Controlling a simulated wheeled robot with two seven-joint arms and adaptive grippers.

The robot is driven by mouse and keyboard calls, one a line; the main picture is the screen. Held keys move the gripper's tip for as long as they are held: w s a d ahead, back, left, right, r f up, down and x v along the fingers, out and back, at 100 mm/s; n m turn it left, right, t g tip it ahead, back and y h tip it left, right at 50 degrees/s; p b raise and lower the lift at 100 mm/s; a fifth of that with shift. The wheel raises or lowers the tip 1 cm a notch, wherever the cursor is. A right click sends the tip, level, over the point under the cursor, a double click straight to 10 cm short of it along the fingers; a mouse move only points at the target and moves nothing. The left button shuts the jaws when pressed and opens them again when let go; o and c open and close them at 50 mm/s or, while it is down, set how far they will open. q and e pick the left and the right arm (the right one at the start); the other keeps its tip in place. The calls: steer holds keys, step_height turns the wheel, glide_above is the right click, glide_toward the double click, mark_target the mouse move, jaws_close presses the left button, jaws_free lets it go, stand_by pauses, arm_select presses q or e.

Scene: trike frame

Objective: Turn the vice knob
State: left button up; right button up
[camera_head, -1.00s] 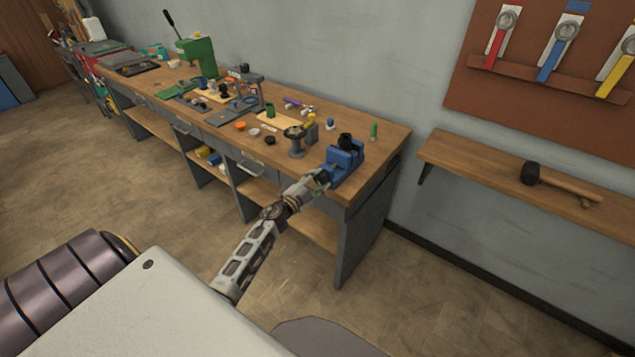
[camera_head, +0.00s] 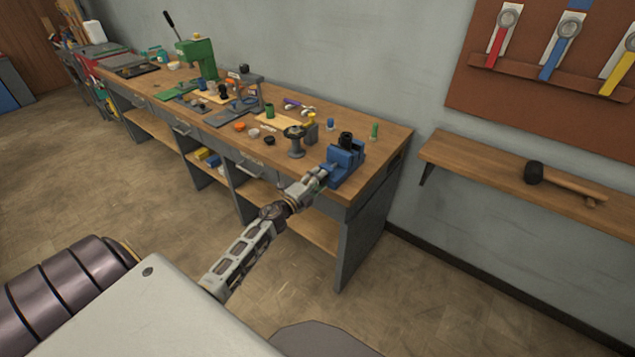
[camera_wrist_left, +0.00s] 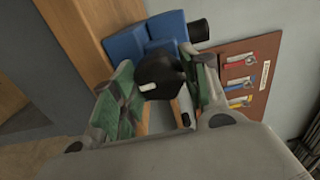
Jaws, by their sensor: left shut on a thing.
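The blue vice (camera_head: 345,163) stands at the near right corner of the wooden bench, with a black cylinder upright in its top. My left gripper (camera_head: 321,178) reaches it from the left, at the front of the vice. In the left wrist view the black vice knob (camera_wrist_left: 160,76) sits between the green-padded fingers of my left gripper (camera_wrist_left: 165,92), which are shut on it. The blue vice body (camera_wrist_left: 148,36) shows just behind the knob. In the head view the gripper mostly hides the knob. My right gripper is not in view.
The bench top (camera_head: 392,140) carries a dark round-topped stand (camera_head: 295,142) left of the vice, a small green cylinder (camera_head: 374,131) behind it and a green press (camera_head: 200,58) far left. A wall shelf (camera_head: 480,172) holding a mallet (camera_head: 560,184) is at right.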

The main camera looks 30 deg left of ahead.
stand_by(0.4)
arm_select(q)
steer(key=o, duration=1)
steer(key=shift+s, duration=0.15)
steer(key=shift+s+a, duration=0.15)
steer(key=shift+s, duration=1.8)
steer(key=shift+s+a, duration=0.2)
steer(key=shift+s, duration=1.8)
steer(key=shift+s+a, duration=0.15)
steer(key=shift+s, duration=1.8)
